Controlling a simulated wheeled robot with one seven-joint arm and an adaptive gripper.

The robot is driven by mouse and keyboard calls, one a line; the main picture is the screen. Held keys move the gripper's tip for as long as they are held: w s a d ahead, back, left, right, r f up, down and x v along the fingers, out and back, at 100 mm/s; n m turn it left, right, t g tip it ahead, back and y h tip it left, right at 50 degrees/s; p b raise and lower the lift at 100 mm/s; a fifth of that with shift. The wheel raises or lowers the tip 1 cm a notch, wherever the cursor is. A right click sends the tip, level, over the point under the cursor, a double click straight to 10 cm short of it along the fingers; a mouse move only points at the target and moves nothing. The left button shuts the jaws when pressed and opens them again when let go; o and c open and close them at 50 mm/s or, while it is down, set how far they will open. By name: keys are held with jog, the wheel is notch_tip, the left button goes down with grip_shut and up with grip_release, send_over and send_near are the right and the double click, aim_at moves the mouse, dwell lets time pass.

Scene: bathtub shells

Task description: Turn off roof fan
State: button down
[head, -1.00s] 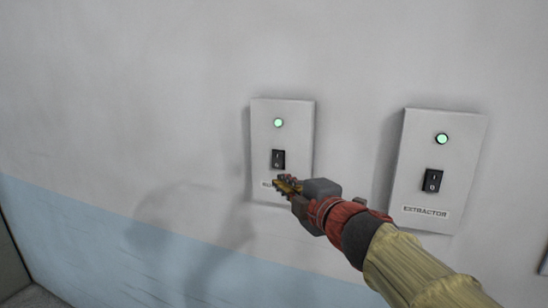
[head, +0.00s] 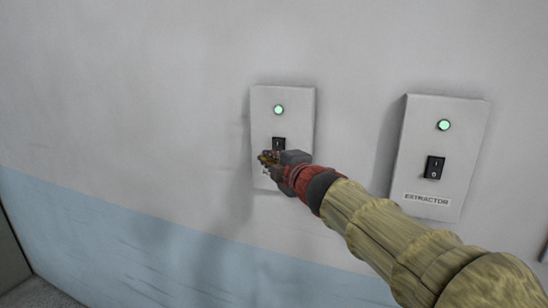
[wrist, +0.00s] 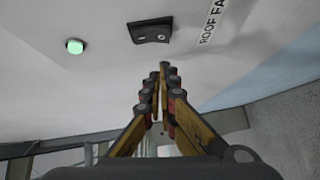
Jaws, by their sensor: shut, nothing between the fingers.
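The roof fan panel (head: 300,105) is a pale plate on the wall, left of the extractor panel. Its black rocker switch (head: 279,141) sits below a lit green lamp (head: 279,110). My gripper (head: 265,158) is shut and empty, in front of the switch's lower part and the label. In the wrist view, the switch (wrist: 152,31) lies just beyond my closed fingertips (wrist: 166,68). The green lamp (wrist: 75,46) and the partly cut-off "ROOF FA" label (wrist: 212,22) flank it. I cannot tell whether the fingertips touch the switch.
The extractor panel (head: 454,128), with its own black switch (head: 434,168) and lit green lamp (head: 443,125), is on the right. The wall (head: 140,90) is clear to the left, pale above a blue band (head: 120,225).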

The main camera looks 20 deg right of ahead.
aim_at(278, 148)
jog(key=shift+w+d+f, duration=0.2)
jog(key=shift+w+d, duration=0.8)
jog(key=shift+w, duration=0.2)
